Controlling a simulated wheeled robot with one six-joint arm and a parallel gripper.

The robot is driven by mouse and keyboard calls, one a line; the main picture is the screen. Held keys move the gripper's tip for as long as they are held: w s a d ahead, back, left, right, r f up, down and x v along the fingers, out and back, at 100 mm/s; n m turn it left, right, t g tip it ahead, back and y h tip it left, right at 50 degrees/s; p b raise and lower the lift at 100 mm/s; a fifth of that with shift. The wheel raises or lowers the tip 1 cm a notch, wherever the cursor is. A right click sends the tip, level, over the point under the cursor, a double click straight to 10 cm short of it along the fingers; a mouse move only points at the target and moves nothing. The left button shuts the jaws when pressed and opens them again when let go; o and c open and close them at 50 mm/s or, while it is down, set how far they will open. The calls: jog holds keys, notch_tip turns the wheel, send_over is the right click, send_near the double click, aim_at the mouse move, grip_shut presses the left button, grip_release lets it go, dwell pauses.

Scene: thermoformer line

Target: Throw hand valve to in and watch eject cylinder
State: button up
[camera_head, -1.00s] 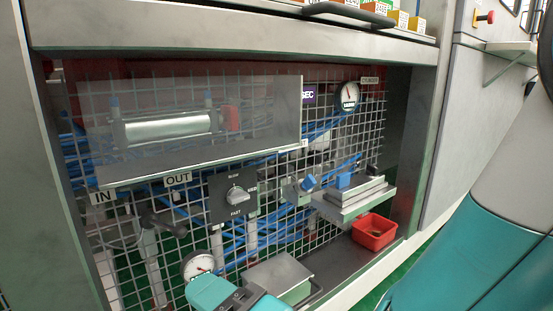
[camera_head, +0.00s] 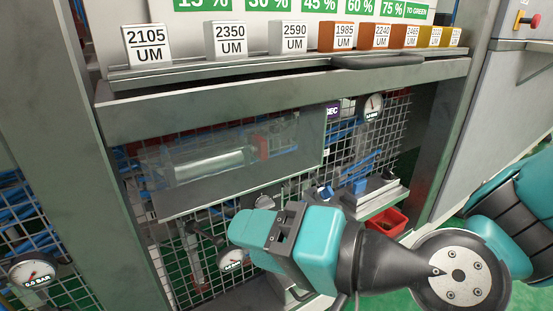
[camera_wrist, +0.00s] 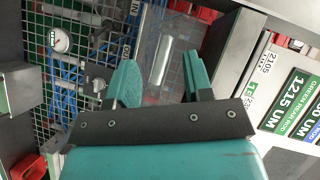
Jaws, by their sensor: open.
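The hand valve's dark lever (camera_head: 205,234) sticks out from the mesh panel below the clear guard, left of my arm in the head view. The silver eject cylinder (camera_head: 208,165) lies behind the clear guard (camera_head: 300,140); it also shows in the wrist view (camera_wrist: 160,62). The OUT label (camera_wrist: 126,50) and IN label (camera_wrist: 135,8) show in the wrist view. My gripper (camera_wrist: 161,80) is open and empty, its two teal fingers spread in front of the guard. In the head view my teal wrist covers the panel's lower middle, and my fingertips are hidden.
A shelf (camera_head: 290,62) with several number blocks runs above the panel. A lower gauge (camera_head: 231,259) sits beside my wrist. A speed knob (camera_wrist: 98,85) is on the panel. A red bin (camera_head: 387,222) stands at lower right. A frame post (camera_head: 115,200) bounds the left.

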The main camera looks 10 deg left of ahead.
jog(key=shift+n+g+h, duration=0.5)
jog(key=shift+n, duration=0.3)
jog(key=r+p, duration=0.1)
jog(key=d+r+p, duration=0.1)
jog(key=r, duration=0.1)
jog(key=d+r+p, duration=0.1)
jog(key=shift+r+p, duration=0.3)
jog(key=shift+r, duration=0.1)
jog(key=s+d+n+g+h, duration=0.3)
jog(key=d+h, duration=0.7)
jog(key=d, duration=1.2)
notch_tip(320, 180, up, 31)
jog(key=p, duration=3.3)
jog(key=shift+w+a+n+t, duration=0.2)
jog(key=shift+w+n+t, duration=0.1)
jog(key=shift+t, duration=0.1)
jog(key=shift+a, duration=0.1)
